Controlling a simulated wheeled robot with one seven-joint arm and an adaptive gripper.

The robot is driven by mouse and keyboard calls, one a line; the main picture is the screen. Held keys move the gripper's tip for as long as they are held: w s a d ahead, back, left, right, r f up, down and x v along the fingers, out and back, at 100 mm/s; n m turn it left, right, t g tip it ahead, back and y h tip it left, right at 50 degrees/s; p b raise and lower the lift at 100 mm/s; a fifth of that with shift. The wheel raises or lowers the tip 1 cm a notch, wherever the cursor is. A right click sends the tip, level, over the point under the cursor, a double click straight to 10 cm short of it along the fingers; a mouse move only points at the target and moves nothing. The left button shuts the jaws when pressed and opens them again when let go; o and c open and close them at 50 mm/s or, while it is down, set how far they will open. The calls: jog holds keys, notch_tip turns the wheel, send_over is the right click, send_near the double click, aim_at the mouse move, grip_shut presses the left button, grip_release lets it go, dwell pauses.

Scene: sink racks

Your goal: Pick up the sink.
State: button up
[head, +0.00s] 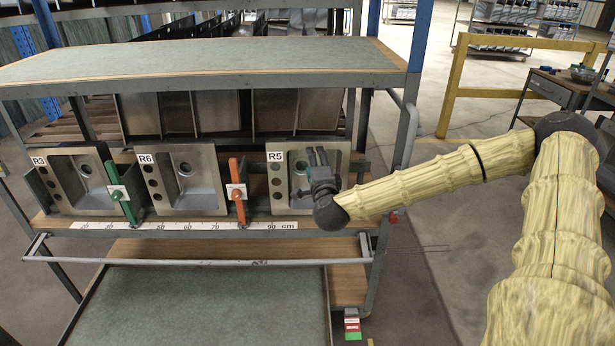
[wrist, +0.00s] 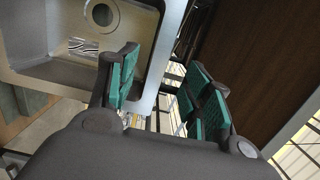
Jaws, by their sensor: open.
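Three steel sinks stand upright in a row on the rack: the R3 sink (head: 70,200), the R6 sink (head: 178,202) and the R5 sink (head: 296,204). My gripper (head: 318,165) is in front of the right part of the R5 sink and hides some of its basin and right side. In the wrist view a sink (wrist: 78,66) with a round drain fills the upper left. My gripper (wrist: 168,88) is open there, its green-padded fingers apart. The left finger overlaps the basin side and the right finger is beyond the sink's edge. I cannot tell whether they touch.
A green clamp handle (head: 122,204) and an orange one (head: 238,200) stand between the sinks. The rack's green top shelf (head: 190,60) overhangs the sinks. A rail (head: 200,261) runs along the front. A yellow barrier (head: 455,85) stands at right; the floor before it is open.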

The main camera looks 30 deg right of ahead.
aim_at(311, 145)
jog(key=shift+p+x, duration=1.1)
jog(key=shift+x, duration=4.25)
grip_shut()
jog(key=shift+r, duration=0.2)
